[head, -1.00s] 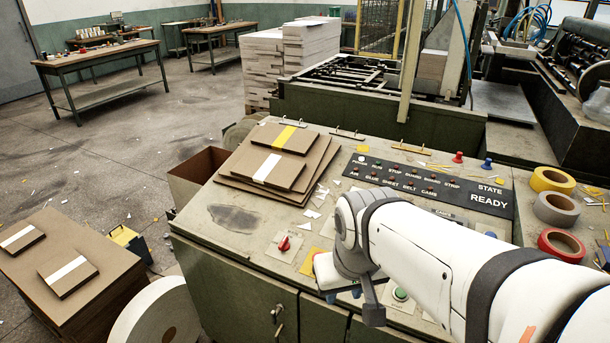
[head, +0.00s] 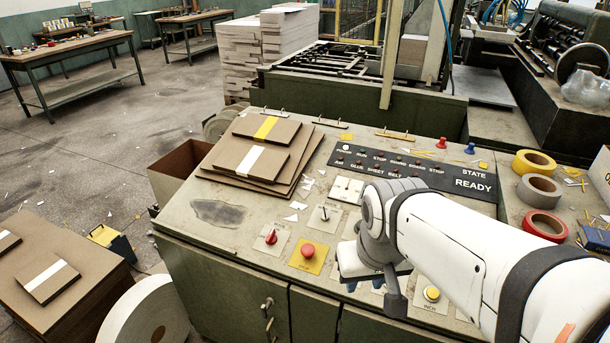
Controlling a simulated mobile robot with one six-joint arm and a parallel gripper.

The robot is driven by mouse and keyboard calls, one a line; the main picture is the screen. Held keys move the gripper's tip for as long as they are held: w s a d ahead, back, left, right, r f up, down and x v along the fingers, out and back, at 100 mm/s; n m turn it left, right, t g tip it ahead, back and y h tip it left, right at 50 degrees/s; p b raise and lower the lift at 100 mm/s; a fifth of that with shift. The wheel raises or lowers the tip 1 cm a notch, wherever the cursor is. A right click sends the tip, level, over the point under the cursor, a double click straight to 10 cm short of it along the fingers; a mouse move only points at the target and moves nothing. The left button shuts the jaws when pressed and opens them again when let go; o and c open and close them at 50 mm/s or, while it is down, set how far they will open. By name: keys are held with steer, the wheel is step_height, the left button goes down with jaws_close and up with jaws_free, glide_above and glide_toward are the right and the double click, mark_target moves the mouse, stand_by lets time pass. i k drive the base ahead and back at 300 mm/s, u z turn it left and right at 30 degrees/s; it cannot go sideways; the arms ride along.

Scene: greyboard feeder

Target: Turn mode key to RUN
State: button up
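The control panel (head: 235,187) fills the middle of the head view, and its display strip (head: 410,174) reads STATE READY. A red rotary knob (head: 271,237) sits on a pale plate at the panel's front left. Beside it is a red mushroom button (head: 307,250) on a yellow plate. A small lever or key switch (head: 325,213) stands on a plate behind them; its label is too small to read, so I cannot confirm the mode key. My gripper (head: 358,280) hangs over the front of the panel, right of the red button.
Stacked brown boards (head: 262,147) lie on the panel's back left. Tape rolls (head: 540,189) stand at the right. A yellow button (head: 432,294) marked INCH shows beside my arm. A large white roll (head: 148,312) is on the floor at front left.

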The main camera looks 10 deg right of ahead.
mark_target(324, 214)
steer(key=z, duration=1.8)
steer(key=k, duration=0.95)
steer(key=u, duration=1.5)
steer(key=i, duration=1)
